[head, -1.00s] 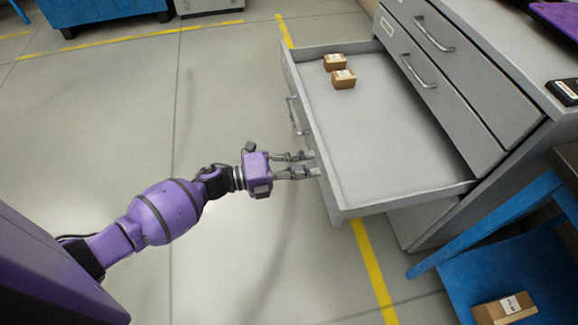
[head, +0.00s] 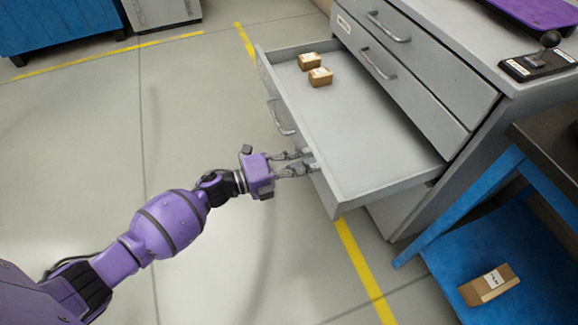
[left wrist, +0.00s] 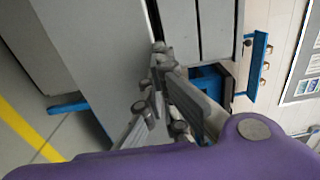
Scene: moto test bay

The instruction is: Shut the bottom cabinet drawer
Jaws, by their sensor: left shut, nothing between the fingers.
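The bottom drawer (head: 370,140) of the grey cabinet (head: 465,120) is pulled well out in the head view. Its front panel, with a bar handle (head: 281,118), faces left. Two small brown boxes (head: 309,61) (head: 320,77) lie inside near the far front corner. My left gripper (head: 312,164) is shut and empty, its fingertips at the outer face of the front panel, nearer than the handle. They appear to touch it. The gripper's fingers also show in the left wrist view (left wrist: 160,85), beside grey panels. My right gripper is not in view.
The upper drawers (head: 410,70) look shut. A blue-framed bench (head: 500,190) stands right of the cabinet, with a brown box (head: 488,285) on its lower shelf. A joystick (head: 545,55) sits on the cabinet top. Open floor lies left of the drawer.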

